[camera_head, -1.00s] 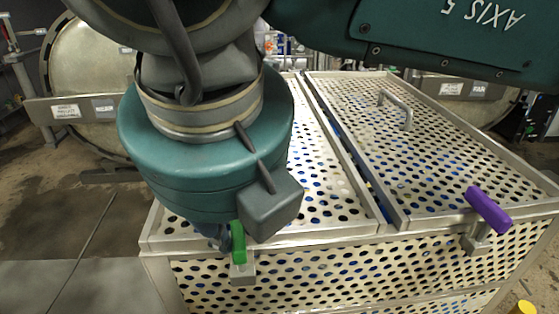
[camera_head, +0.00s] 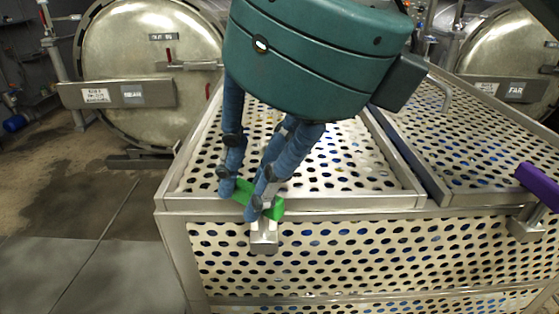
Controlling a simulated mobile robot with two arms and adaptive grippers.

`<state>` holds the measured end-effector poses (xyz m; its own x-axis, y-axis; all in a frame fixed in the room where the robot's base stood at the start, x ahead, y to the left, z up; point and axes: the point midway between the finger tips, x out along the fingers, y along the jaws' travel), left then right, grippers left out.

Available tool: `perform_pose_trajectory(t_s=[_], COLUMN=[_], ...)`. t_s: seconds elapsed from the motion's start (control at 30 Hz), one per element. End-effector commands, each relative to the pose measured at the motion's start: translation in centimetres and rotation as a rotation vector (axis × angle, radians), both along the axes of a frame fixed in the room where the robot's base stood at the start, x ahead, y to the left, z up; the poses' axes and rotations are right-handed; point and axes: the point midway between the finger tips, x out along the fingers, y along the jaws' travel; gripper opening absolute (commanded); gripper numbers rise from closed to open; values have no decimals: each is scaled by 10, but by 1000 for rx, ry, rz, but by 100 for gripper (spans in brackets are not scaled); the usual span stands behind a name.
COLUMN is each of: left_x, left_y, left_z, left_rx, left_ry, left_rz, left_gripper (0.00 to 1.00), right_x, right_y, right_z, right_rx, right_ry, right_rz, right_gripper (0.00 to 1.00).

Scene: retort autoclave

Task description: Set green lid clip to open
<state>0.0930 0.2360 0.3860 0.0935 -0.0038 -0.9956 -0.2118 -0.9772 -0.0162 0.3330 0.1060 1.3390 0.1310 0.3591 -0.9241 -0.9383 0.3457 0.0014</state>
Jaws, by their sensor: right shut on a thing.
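The green lid clip (camera_head: 274,209) sits on a metal bracket (camera_head: 264,241) at the front rim of the perforated metal crate. My right gripper (camera_head: 243,203) comes down from above, with its blue fingers around the green clip. It is shut on the clip, and the fingers cover part of the handle. The handle now lies slanted toward the left over the rim, with its right end by the bracket. My left gripper is not in view.
The crate (camera_head: 340,217) has two perforated lids. A purple clip (camera_head: 540,184) is at the front right. A handle (camera_head: 443,92) stands on the right lid. Round autoclave doors (camera_head: 150,50) stand behind. The floor at left is clear.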

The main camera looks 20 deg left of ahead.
Motion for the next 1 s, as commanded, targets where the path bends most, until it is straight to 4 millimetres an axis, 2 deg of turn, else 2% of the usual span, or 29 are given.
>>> perform_pose_trajectory(t_s=[0.5,0.7,1.0], left_x=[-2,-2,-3], left_y=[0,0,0], left_z=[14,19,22], left_rx=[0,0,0], left_ry=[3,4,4], left_rz=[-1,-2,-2], left_gripper=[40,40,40], right_x=[-3,-4,-4], right_y=[-2,-3,-3], right_z=[3,3,3], right_rx=[4,4,4], right_ry=[0,-1,-3], right_rz=[447,560,638], right_gripper=[0,0,0])
